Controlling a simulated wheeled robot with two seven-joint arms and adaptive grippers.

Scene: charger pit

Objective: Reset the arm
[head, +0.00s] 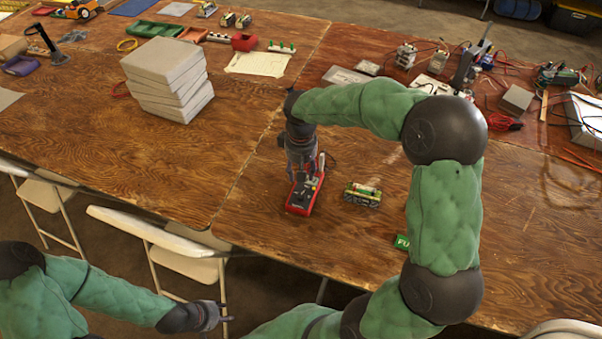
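My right arm loops up from the bottom middle, and its dark gripper (302,172) points down just above the red charger (301,197) on the wooden table. Its fingers look spread apart, with the charger's back end partly hidden behind them; I cannot tell if they touch it. A small battery pack (362,194) with a green and yellow top sits on the table to the right of the charger, apart from it. My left gripper (222,312) is at the lower left, off the table's front edge above the floor, its fingers apart and empty.
A stack of grey slabs (168,80) stands on the left table (80,130). Instruments and cables (470,75) crowd the back right. A green label (402,241) lies near the front edge, partly behind my arm. White folding chairs (160,240) stand along the front.

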